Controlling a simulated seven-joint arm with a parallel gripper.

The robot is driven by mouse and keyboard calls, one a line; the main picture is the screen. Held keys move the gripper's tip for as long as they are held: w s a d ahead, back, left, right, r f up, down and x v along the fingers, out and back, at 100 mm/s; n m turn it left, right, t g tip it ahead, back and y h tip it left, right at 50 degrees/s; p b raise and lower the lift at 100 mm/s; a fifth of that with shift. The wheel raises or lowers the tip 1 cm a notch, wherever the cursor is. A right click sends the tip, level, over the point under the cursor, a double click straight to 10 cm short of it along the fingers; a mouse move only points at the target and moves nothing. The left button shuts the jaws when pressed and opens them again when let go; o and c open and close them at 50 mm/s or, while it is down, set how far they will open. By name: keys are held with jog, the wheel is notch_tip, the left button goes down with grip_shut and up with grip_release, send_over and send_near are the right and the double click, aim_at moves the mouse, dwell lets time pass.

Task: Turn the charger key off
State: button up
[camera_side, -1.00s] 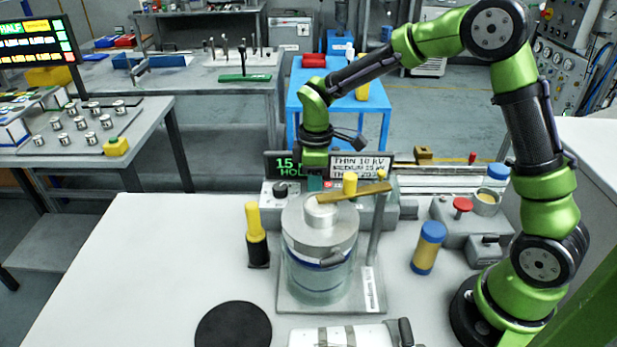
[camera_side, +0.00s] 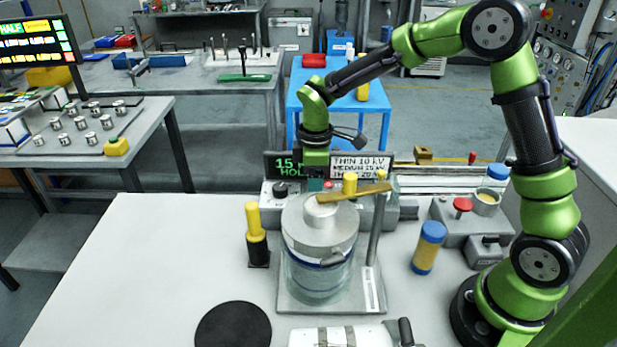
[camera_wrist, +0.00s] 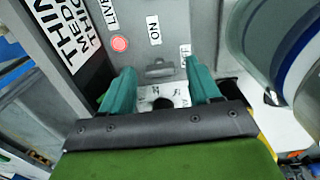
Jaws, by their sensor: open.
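The charger's grey panel (camera_wrist: 143,22) fills the upper middle of the wrist view. It has a red lamp marked LIVE (camera_wrist: 120,43), an ON label (camera_wrist: 154,30) and an OFF label (camera_wrist: 186,55). A small grey key-like piece (camera_wrist: 160,69) sits below ON; its exact angle is hard to tell. My gripper (camera_wrist: 160,82) is open, its teal fingers apart on either side of that piece, with no visible contact. In the side view my gripper (camera_side: 314,172) is over the charger (camera_side: 270,200), behind the jar, its fingertips largely hidden.
The glass jar with a metal lid (camera_side: 320,265) stands in front of the charger and shows close on the right in the wrist view (camera_wrist: 270,40). A yellow-and-black handle (camera_side: 256,235) stands left. A sign (camera_side: 360,166) is behind.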

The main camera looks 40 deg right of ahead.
jog(key=shift+r, duration=0.1)
notch_tip(320, 180, up, 17)
dwell(0.5)
jog(key=s+f+m+t+y, duration=0.1)
jog(key=s+m+t+y, duration=0.1)
jog(key=s+m+t, duration=0.5)
jog(key=s+m, duration=0.6)
jog(key=s, duration=0.6)
jog(key=shift+s+d, duration=0.2)
jog(key=shift+d, duration=0.2)
jog(key=shift+c, duration=0.2)
